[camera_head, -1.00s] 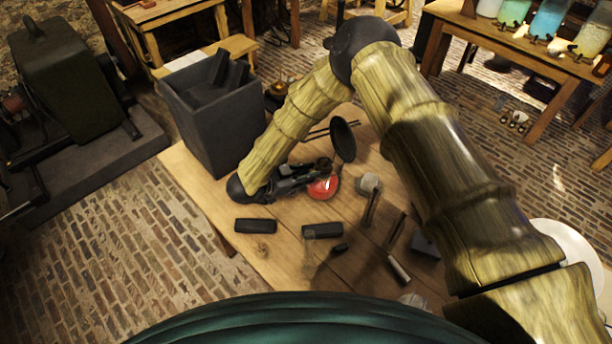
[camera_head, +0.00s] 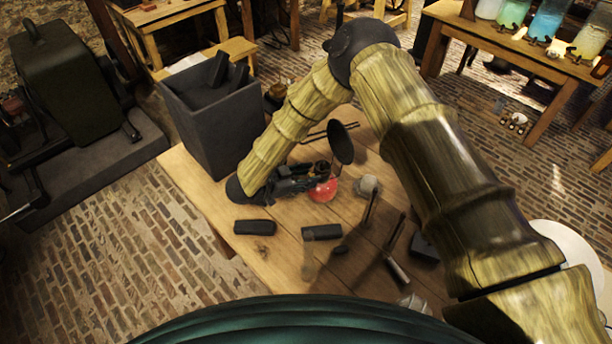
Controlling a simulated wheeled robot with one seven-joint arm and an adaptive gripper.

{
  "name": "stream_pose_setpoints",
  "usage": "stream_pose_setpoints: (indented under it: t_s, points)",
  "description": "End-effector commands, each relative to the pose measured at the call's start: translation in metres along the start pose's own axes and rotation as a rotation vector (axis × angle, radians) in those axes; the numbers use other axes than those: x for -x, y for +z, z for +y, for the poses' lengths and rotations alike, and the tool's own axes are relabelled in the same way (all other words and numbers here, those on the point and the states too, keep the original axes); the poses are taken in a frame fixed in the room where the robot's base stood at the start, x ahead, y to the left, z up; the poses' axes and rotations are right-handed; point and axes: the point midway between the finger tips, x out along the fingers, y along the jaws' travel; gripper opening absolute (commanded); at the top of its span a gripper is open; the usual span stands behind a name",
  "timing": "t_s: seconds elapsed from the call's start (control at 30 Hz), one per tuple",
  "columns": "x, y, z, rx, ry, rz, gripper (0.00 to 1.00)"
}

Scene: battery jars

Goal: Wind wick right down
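A small red rounded thing (camera_head: 323,190), perhaps the body of a lamp, sits on the wooden table (camera_head: 200,187). I cannot make out a wick or its winder. My gripper (camera_head: 318,177) is low over the table, its dark fingers at the upper left of the red thing and partly in front of it. The fingers are small and dark here, so I cannot tell whether they are open, shut or touching it. A dark round disc (camera_head: 341,143) stands tilted just behind the gripper.
A grey open bin (camera_head: 203,130) with dark blocks stands at the table's back left. Dark bars (camera_head: 255,227) (camera_head: 321,232) lie in front. A pale rounded item (camera_head: 368,185) and hand tools (camera_head: 397,268) lie to the right. Jars (camera_head: 549,22) stand on a far bench.

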Motion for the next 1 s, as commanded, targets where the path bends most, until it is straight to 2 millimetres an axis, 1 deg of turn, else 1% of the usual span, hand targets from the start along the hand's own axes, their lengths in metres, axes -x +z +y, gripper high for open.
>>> stream_pose_setpoints:
  t_s: [0.03,0.27,0.47,0.7,0.8,0.9,1.0]
  points:
    - [0.001,0.004,0.001,0.004,-0.001,-0.007,0.4]
    - [0.008,0.004,0.001,0.003,-0.002,-0.007,0.4]
    - [0.028,0.003,0.001,0.003,-0.003,-0.005,0.4]
    - [0.061,0.001,0.002,0.0,-0.003,-0.002,0.4]
    - [0.072,0.0,0.002,-0.001,-0.002,-0.002,0.4]
    - [0.078,-0.001,0.002,-0.002,-0.001,-0.001,0.4]
    - [0.081,-0.001,0.002,-0.002,-0.001,-0.001,0.4]
